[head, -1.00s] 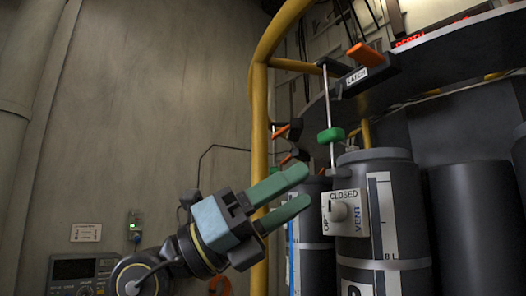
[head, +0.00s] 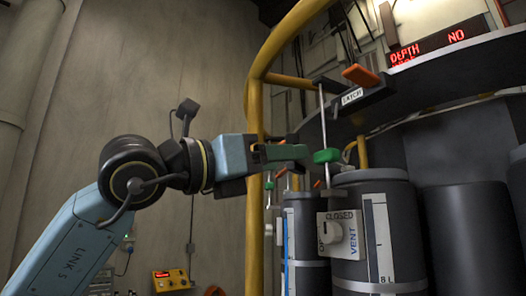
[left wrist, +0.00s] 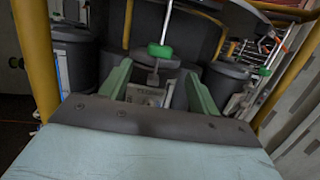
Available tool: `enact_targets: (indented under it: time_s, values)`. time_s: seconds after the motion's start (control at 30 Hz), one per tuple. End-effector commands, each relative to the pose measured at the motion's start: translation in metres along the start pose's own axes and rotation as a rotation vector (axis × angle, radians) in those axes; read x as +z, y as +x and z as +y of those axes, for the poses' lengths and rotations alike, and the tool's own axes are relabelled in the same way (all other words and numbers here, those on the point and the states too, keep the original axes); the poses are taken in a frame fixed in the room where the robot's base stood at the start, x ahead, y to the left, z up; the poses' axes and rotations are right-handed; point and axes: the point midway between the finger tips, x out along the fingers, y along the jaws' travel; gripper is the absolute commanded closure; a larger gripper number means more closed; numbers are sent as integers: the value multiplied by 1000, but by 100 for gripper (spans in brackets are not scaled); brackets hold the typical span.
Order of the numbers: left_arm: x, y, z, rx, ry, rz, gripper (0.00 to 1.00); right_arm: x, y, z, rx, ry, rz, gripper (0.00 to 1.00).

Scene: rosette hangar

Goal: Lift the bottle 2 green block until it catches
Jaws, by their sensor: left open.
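The green block (head: 327,155) sits on a thin upright rod (head: 321,110) above the dark bottle (head: 375,230). The bottle's number is not in view. A black latch (head: 362,93) with an orange lever is near the rod's top, well above the block. My left gripper (head: 304,152) is level with the block, its fingertips close to the block's left side. In the left wrist view the block (left wrist: 159,50) lies between the lines of my open fingers (left wrist: 158,70), apparently just beyond the tips. Contact cannot be told. My right gripper is not seen.
A yellow pipe frame (head: 256,90) stands behind my left gripper. The bottle has a white vent knob panel (head: 338,235). Another dark bottle (head: 306,240) stands to its left. A second green block (left wrist: 264,71) shows at the right in the left wrist view. A red display (head: 432,47) is above.

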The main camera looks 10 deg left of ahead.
Motion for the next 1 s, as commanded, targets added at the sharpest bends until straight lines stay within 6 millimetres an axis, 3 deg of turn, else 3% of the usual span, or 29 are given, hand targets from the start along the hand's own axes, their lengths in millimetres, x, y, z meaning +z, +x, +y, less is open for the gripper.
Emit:
enact_targets:
  time_s: [1.0]
  values:
    - [2, 83, 0, -2, -3, 2, 38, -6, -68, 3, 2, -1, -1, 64]
